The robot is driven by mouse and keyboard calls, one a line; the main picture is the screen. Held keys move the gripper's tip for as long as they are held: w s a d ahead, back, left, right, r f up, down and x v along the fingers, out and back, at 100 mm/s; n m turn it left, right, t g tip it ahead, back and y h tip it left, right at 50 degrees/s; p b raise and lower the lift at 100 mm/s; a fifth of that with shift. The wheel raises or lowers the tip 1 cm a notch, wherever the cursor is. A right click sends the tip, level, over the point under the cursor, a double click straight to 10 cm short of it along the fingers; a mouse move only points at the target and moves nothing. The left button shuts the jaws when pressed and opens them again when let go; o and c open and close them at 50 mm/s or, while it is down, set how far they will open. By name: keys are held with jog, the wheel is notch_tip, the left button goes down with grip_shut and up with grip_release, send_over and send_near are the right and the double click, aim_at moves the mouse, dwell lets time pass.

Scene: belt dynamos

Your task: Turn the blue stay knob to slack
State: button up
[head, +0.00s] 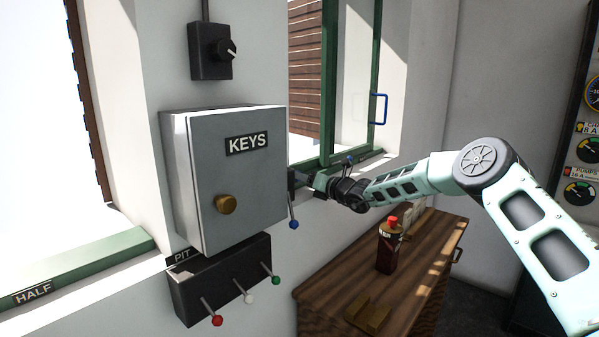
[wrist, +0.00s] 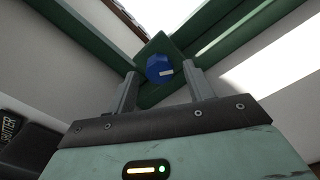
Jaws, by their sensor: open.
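The blue stay knob (wrist: 158,66) shows in the wrist view as a round blue cap with a short white mark pointing right. It sits on a green plate where green window frame bars meet. My gripper (wrist: 159,74) is open, with one finger to the left of the knob and one to the right. Contact with the knob cannot be told. In the head view my gripper (head: 308,182) is at the window sill, right of the grey key box. The knob cannot be made out for certain there.
The KEYS box (head: 235,180) is close left of my gripper, and a lever with a blue ball (head: 294,224) hangs just below. The green window (head: 350,70) stands open with a blue handle (head: 384,108). A dark red bottle (head: 388,250) stands on the wooden cabinet (head: 330,280).

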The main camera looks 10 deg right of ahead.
jog(key=shift+p+x, duration=0.35)
jog(key=shift+x, duration=0.75)
jog(key=c, duration=1)
